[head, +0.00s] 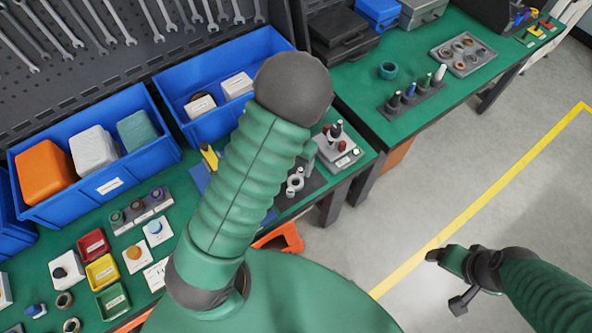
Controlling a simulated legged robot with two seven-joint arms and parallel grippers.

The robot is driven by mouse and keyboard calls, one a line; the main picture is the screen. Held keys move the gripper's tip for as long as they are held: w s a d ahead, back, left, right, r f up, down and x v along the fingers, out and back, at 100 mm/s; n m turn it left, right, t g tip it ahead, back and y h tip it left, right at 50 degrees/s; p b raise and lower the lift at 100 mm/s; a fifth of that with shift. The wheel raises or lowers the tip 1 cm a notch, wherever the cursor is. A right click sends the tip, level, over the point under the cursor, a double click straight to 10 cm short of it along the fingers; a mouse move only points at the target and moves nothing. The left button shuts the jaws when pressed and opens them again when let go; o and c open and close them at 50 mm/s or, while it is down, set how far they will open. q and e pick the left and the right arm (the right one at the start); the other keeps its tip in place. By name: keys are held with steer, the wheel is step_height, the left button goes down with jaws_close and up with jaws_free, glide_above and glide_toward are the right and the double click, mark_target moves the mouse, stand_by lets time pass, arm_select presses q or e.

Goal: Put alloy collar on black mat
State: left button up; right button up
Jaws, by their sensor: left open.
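The black mat (314,178) lies on the green bench, partly hidden behind my large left arm link. A small light-grey ring, which looks like the alloy collar (295,184), is over the mat; whether it touches the mat cannot be told. My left gripper (297,180) is open near the ring, its wrist and most of its body hidden by the raised arm. Small pale parts on both sides of the ring may be its fingertips. My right gripper (447,280) hangs over the floor at the lower right, away from the bench; its jaw opening is unclear.
A grey fixture (338,152) with red and black knobs stands right of the mat. Blue bins (112,185) line the back. Coloured trays (102,270) and small parts crowd the left bench. A grey tray of rings (484,60) is on the far bench.

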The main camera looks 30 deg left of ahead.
arm_select(q)
steer(key=s+d+r+m+t, duration=0.1)
steer(key=s+d+r+m, duration=0.1)
steer(key=m, duration=1)
steer(key=s+d+r+m, duration=0.2)
steer(key=s+r+m, duration=0.2)
steer(key=m, duration=0.8)
steer(key=s+d+r+m+t, duration=0.1)
steer(key=s+d+r+m, duration=0.2)
steer(key=m, duration=0.9)
step_height(320, 180, up, 3)
steer(key=shift+f+t, duration=0.1)
steer(key=shift+t, duration=0.2)
